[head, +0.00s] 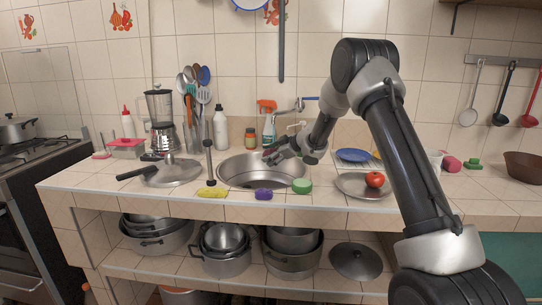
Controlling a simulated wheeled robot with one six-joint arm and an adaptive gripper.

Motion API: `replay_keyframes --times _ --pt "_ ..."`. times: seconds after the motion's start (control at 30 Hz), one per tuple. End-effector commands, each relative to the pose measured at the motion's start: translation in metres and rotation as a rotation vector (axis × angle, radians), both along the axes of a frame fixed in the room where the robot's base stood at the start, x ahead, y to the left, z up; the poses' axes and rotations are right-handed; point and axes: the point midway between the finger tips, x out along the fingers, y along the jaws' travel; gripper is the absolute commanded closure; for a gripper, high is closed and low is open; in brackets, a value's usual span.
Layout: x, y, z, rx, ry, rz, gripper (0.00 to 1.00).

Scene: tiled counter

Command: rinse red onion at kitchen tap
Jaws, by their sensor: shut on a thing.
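My gripper (272,155) is over the back of the round steel sink (262,183), pointing left and down, with my arm reaching in from the right. Its fingers are small and dark here. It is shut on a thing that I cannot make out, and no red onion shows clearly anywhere. The kitchen tap (299,104) is on the tiled wall behind the sink, with a blue handle. My gripper is in front of and below it. I cannot tell whether water runs.
A tomato-like red item (375,179) lies on a metal plate (350,187) to the right. Yellow (212,192), purple (263,194) and green (302,187) items line the sink's front. A spray bottle (268,127) stands behind it. A pan lid (172,174) lies left.

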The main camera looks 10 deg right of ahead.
Motion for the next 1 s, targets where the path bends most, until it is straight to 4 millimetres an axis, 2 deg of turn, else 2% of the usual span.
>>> replay_keyframes --times 0.37,1.0 --pt "-0.003 -0.010 0.000 -0.001 0.000 0.001 0.66" --pt "0.001 0.002 0.000 0.001 -0.001 0.000 0.66"
